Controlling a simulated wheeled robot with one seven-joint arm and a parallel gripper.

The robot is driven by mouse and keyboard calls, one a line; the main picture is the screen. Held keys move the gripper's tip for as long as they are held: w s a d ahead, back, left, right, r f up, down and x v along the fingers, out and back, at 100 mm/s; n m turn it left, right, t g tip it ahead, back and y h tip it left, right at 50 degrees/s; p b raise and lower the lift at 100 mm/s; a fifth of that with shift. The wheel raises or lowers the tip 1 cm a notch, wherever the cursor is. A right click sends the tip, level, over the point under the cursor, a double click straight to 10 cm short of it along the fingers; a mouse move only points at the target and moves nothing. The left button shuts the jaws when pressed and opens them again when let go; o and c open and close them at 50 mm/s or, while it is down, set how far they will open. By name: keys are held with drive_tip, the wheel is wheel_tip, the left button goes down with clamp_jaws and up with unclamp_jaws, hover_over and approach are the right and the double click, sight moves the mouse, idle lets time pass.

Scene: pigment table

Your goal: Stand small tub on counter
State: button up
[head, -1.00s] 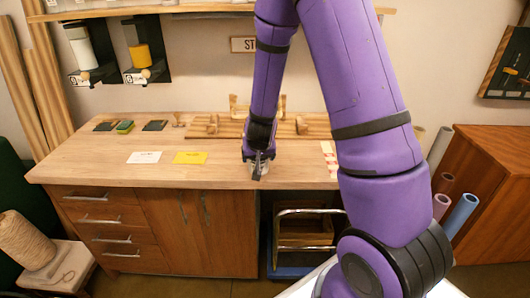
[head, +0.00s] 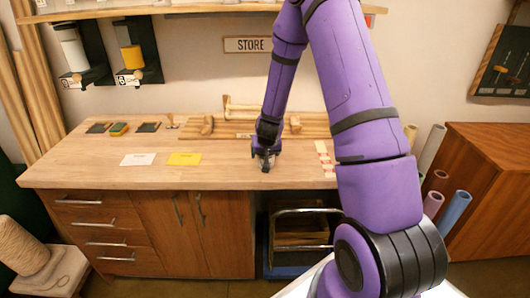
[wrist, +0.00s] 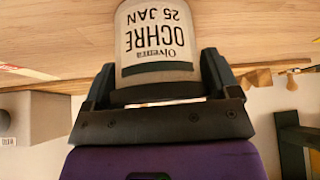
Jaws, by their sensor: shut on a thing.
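My gripper (head: 266,160) is low over the wooden counter (head: 225,178), right of the yellow card. In the wrist view, its dark fingers (wrist: 154,82) are shut on the sides of a small pale tub (wrist: 155,28). The tub's label reads "OCHRE 25 JAN" and appears upside down, in a picture where the counter is at the top and the wall at the bottom. In the head view the tub is mostly hidden by the gripper. I cannot tell whether it touches the counter.
A white card (head: 138,159) and a yellow card (head: 184,159) lie left of my gripper. A wooden rack (head: 232,132) stands behind it. Red-and-white strips (head: 324,155) lie to the right. The counter just left of the gripper is clear.

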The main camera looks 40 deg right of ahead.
drive_tip(key=shift+f, duration=0.1)
drive_tip(key=o, duration=0.9)
drive_tip(key=shift+s+a+r, duration=0.1)
drive_tip(key=shift+r, duration=0.3)
drive_tip(key=s+a+r+n+y, duration=0.1)
drive_tip(key=s+a+r, duration=0.35)
drive_tip(key=r, duration=0.45)
drive_tip(key=s+a+r+n+y, duration=0.1)
drive_tip(key=s+a+r, duration=0.35)
drive_tip(key=r, duration=0.45)
drive_tip(key=s+a+r+n+y, duration=0.15)
drive_tip(key=s+a+r, duration=0.35)
drive_tip(key=r, duration=0.5)
drive_tip(key=shift+n+h, duration=0.45)
drive_tip(key=shift+n, duration=0.4)
drive_tip(key=s+r, duration=0.2)
drive_tip(key=s, duration=0.4)
drive_tip(key=s+a+r, duration=0.1)
drive_tip(key=s+r, duration=0.2)
drive_tip(key=s, duration=0.4)
drive_tip(key=s+r, duration=0.2)
drive_tip(key=s, duration=0.4)
drive_tip(key=shift+s+a+r, duration=0.2)
drive_tip(key=shift+s+a, duration=0.15)
drive_tip(key=shift+a, duration=0.05)
